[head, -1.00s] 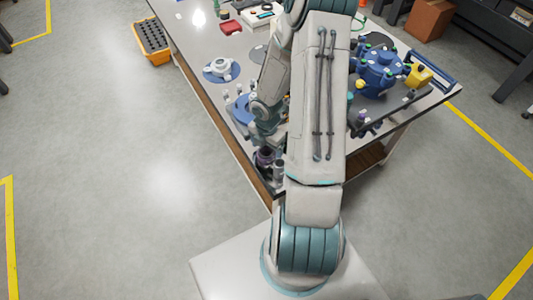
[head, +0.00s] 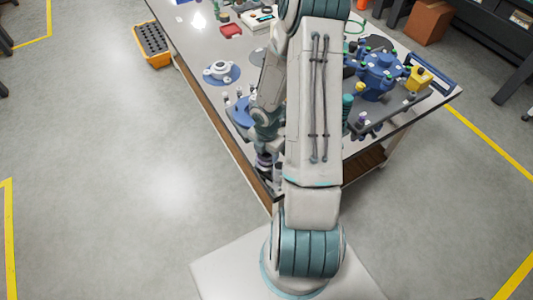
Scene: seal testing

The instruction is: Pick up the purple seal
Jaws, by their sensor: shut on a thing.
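My gripper (head: 267,154) is at the near left edge of the workbench, low beside my forearm. It is shut, and a small dark purple piece (head: 264,162), which looks like the purple seal, shows at its fingertips. The gripper's own body and my wrist hide much of it. I cannot tell whether the piece touches anything below it.
The grey bench top (head: 204,45) is bare at the upper left. A blue-based fixture (head: 241,112) with small posts stands left of my wrist. A white flanged part on a blue disc (head: 220,72) lies beyond. A blue housing (head: 382,75) and yellow block (head: 418,79) stand right.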

